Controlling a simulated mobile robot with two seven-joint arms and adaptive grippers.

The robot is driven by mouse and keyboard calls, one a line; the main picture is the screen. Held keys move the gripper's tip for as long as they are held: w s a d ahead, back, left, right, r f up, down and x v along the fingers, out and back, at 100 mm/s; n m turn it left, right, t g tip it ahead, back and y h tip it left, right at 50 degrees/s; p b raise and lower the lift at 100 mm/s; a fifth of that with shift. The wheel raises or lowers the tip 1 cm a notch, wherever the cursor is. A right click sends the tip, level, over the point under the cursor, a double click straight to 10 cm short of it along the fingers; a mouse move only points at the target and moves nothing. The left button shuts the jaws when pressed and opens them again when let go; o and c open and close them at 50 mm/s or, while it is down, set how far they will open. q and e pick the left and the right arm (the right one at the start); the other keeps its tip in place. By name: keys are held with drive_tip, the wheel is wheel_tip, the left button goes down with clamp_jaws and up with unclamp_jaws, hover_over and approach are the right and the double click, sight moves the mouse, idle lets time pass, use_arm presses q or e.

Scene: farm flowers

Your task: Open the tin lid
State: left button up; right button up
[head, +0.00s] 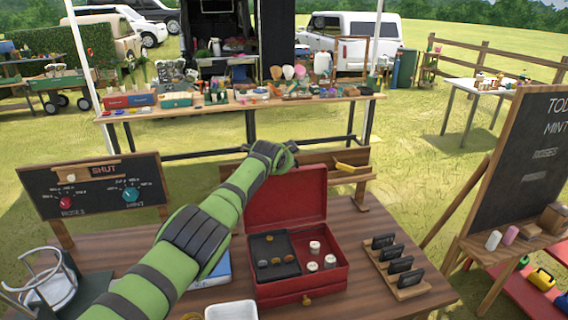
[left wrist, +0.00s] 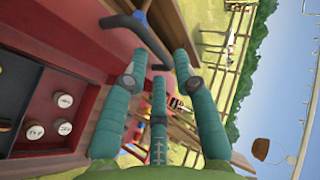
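The red tin (head: 303,284) stands on the wooden table with its lid (head: 302,196) raised upright at the back. Inside are a dark coin tray (head: 273,258) and several white round-topped pieces (head: 314,247). My left gripper (head: 280,152) is at the upper edge of the lid, its fingers small in the head view. In the left wrist view its teal-wrapped fingers (left wrist: 160,75) are spread apart with nothing visibly held, and the red lid (left wrist: 95,40) is beside them. I cannot tell if they touch it. My right gripper is not in view.
A dial board (head: 95,190) reading SHUT stands at left. A rack of small black signs (head: 398,267) lies right of the tin. A blue book (head: 222,270) and white dish (head: 232,311) are left of it. A chalkboard easel (head: 520,150) stands at right.

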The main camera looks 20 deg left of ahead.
use_arm(q)
drive_tip(key=shift+s+f, duration=0.1)
drive_tip(key=shift+f, duration=0.05)
drive_tip(key=v, duration=1.2)
idle(0.6)
